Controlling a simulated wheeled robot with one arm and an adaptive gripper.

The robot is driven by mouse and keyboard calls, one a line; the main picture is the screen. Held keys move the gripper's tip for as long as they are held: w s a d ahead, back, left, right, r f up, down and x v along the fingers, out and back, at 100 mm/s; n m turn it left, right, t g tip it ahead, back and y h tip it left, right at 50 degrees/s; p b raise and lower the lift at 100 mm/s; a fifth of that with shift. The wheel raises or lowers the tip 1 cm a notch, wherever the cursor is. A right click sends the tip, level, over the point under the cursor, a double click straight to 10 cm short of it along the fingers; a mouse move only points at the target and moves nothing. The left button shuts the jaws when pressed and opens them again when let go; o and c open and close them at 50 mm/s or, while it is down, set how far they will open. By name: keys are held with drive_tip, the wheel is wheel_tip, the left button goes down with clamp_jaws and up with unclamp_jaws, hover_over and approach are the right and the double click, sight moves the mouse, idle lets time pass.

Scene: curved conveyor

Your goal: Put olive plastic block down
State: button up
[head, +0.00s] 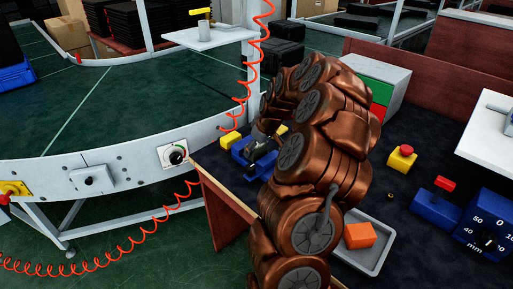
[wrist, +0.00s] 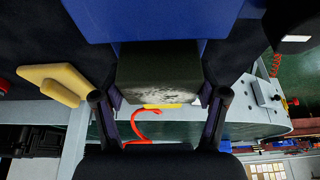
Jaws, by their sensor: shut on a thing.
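The olive plastic block (wrist: 158,72) is between the two fingers of my gripper (wrist: 160,97) in the wrist view. It looks dark olive, with a worn, pale-marked face towards the camera. My gripper is shut on it, one finger at each side. A large blue thing (wrist: 150,20) lies right beyond the block; I cannot tell whether they touch. In the head view my gripper (head: 262,150) is low over the dark bench, at a blue fixture (head: 242,151). My copper arm hides much of this spot, and the block is hard to make out there.
Yellow pieces (head: 231,139) lie by the blue fixture. A grey tray (head: 376,262) holds an orange block (head: 360,235). A yellow button box with red top (head: 402,157) and blue devices (head: 436,207) stand right on the bench. The curved green conveyor (head: 100,105) is left, with coiled red hoses.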

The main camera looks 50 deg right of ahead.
drive_tip(key=shift+f, duration=0.15)
drive_tip(key=o, duration=1.3)
